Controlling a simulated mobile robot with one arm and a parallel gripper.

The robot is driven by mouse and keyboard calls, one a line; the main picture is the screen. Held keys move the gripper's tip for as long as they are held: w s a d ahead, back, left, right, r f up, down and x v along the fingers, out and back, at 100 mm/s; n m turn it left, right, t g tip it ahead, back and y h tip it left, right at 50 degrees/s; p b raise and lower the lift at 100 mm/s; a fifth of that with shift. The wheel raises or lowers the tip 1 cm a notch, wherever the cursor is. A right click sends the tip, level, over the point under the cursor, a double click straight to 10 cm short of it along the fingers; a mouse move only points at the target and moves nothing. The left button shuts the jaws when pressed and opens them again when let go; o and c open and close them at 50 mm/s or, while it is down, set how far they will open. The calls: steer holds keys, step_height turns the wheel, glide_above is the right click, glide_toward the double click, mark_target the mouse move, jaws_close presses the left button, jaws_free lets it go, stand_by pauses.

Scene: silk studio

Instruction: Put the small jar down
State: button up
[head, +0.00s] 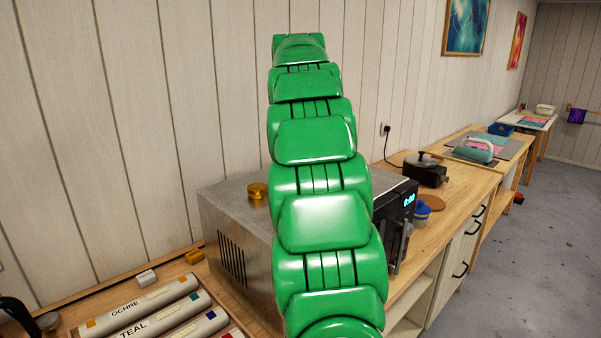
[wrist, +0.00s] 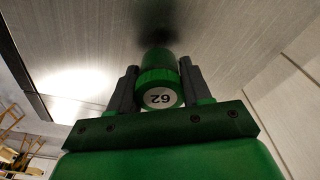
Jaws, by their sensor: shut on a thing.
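The small jar (wrist: 160,68) is green with a ribbed band and a pale round end marked with a number. It shows in the wrist view, between the two dark fingers of my gripper (wrist: 157,82), which is shut on it. A brushed grey metal surface (wrist: 90,45) lies just beyond the jar, with a dark shadow close to its far end. I cannot tell whether the jar touches it. In the head view my green arm hides the gripper and the jar.
A grey metal box (head: 225,215) stands on the wooden counter (head: 460,195), with a brass-coloured round object (head: 257,190) on top. Labelled rolls (head: 140,308) lie at lower left.

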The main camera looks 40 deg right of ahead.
steer(key=shift+f, duration=1.05)
steer(key=shift+f, duration=0.1)
steer(key=o, duration=1.1)
steer(key=shift+s+a+r, duration=0.1)
steer(key=shift+a+r, duration=0.05)
steer(key=shift+r, duration=1.1)
steer(key=shift+s+a+r, duration=0.1)
steer(key=shift+r, duration=1.2)
steer(key=shift+s+a+r, duration=0.1)
steer(key=shift+a+r, duration=0.05)
steer(key=shift+r, duration=1.1)
